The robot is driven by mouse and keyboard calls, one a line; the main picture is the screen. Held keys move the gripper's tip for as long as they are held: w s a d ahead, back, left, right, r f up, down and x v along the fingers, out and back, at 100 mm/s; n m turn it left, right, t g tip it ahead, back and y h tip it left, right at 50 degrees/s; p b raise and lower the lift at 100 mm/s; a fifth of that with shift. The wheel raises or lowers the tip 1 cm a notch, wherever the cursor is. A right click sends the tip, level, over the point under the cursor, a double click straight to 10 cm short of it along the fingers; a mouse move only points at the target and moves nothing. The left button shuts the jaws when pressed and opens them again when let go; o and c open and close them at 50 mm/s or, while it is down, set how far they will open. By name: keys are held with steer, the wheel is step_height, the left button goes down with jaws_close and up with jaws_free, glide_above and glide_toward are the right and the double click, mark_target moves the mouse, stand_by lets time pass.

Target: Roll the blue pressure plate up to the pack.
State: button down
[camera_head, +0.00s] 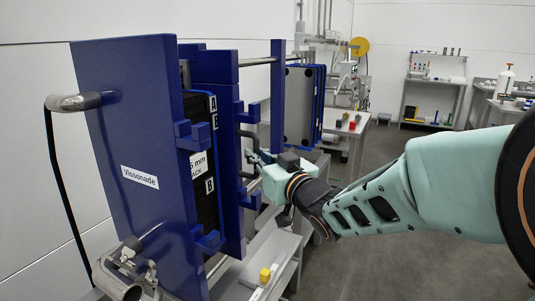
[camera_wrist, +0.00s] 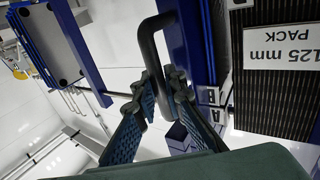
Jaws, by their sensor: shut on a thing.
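The blue pressure plate (camera_head: 229,150) stands upright behind the pack, hung among the rails. In the wrist view it is the blue slab (camera_wrist: 190,40). Its black handle (camera_wrist: 145,45) sticks out towards my arm. My gripper (camera_head: 254,160) is shut on this handle, with the bar between its fingertips (camera_wrist: 162,88). The dark ribbed pack (camera_wrist: 280,100) carries a white label reading 125 mm PACK and stands between the pressure plate and the front blue plate marked Vissonade (camera_head: 130,150). The plate is close to the pack; I cannot tell whether they touch.
Grey plates with blue edges (camera_head: 299,105) hang farther back at the end support (camera_head: 277,100). A yellow block (camera_head: 265,275) sits on the light bench below. A steel pipe fitting (camera_head: 125,265) is at the front. Open floor (camera_head: 385,265) lies to the right.

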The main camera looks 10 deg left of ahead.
steer(key=shift+s+a+f, duration=0.1)
steer(key=shift+s+a, duration=0.2)
steer(key=shift+s, duration=0.5)
steer(key=shift+s+a+f, duration=0.1)
steer(key=shift+s+a, duration=0.15)
steer(key=shift+s, duration=0.5)
steer(key=shift+r, duration=0.1)
steer(key=c, duration=2)
jaws_free()
steer(key=shift+r, duration=0.1)
steer(key=shift+w, duration=0.1)
